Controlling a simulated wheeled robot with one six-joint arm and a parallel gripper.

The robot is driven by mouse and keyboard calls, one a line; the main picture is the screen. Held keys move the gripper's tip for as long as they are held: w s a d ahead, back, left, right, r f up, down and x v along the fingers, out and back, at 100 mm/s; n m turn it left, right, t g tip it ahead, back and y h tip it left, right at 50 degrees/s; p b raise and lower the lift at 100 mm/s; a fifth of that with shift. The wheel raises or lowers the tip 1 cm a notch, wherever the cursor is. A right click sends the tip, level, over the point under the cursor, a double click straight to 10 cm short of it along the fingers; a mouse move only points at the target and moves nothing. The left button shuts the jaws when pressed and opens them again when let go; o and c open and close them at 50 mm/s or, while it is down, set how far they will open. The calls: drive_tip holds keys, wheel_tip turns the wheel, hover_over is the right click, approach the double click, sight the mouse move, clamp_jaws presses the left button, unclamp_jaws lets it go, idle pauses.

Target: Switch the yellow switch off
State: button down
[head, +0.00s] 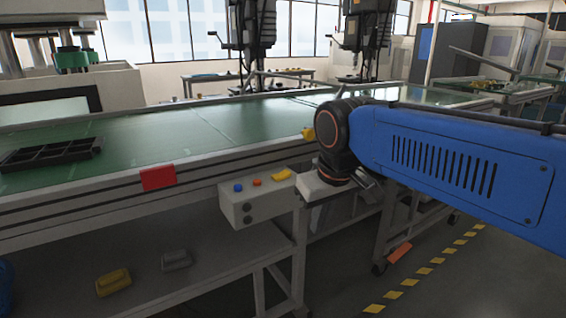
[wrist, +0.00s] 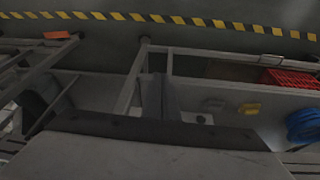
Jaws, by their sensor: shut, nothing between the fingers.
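The yellow switch (head: 282,175) is on the top of a light grey control box (head: 262,208) at the table's front edge, in the head view. It looks like a low, slanted yellow piece. I cannot tell its position. My gripper is just right of the box, below my dark wrist joint, and its fingers are partly hidden in the head view. In the wrist view my gripper (wrist: 158,82) points down with its fingers together and empty. The switch cannot be made out in the wrist view.
A blue button (head: 238,187) and a red button (head: 257,182) sit left of the switch. A red box (head: 158,178) is on the table's front rail. A black tray (head: 50,154) lies on the green tabletop. Yellow (head: 113,282) and grey (head: 176,260) blocks lie on the lower shelf.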

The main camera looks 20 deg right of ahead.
drive_tip(key=w+r+g, duration=0.2)
drive_tip(key=w+r, duration=0.8)
drive_tip(key=r, duration=0.1)
wheel_tip(320, 180, up, 9)
drive_tip(key=n+g+h, duration=0.1)
hover_over(284, 173)
drive_tip(key=a, duration=0.2)
drive_tip(key=shift+f, duration=0.15)
drive_tip(key=f, duration=0.4)
drive_tip(key=d+f, duration=0.1)
drive_tip(key=f, duration=0.4)
drive_tip(key=d+f, duration=0.1)
drive_tip(key=f, duration=0.3)
drive_tip(key=shift+w+f, duration=0.15)
drive_tip(key=shift+f, duration=0.25)
drive_tip(key=shift+d+f+g+y, duration=0.2)
drive_tip(key=shift+f+g+y, duration=0.05)
drive_tip(key=shift+g+y, duration=0.05)
drive_tip(key=shift+a, duration=0.2)
